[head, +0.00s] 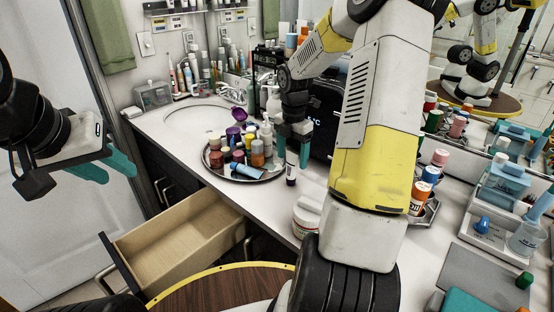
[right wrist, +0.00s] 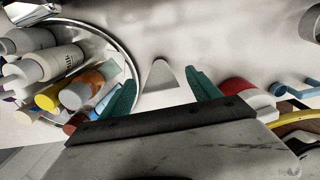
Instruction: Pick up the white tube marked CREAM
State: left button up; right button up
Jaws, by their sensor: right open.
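A white tube (head: 291,166) with a dark lower end stands on the counter just right of the round tray in the head view. Its lettering is too small to read. My right gripper (head: 293,142) is over it, pointing down, partly covering its top. In the right wrist view a pale, tapered tube (right wrist: 160,75) shows between the two open teal fingers of my right gripper (right wrist: 158,82), with gaps on both sides. My left gripper (head: 121,174) is at the far left, open and empty, in the air away from the counter.
The round tray (head: 262,177) left of the tube holds several bottles and jars; it also shows in the right wrist view (right wrist: 128,42). A red-and-white jar (head: 306,218) stands nearer the front edge. An open, empty drawer (head: 180,245) juts out below the counter.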

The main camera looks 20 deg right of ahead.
notch_tip(320, 180, down, 2)
jog(key=shift+f, duration=0.15)
jog(key=c, duration=1.4)
jog(key=shift+c, duration=0.2)
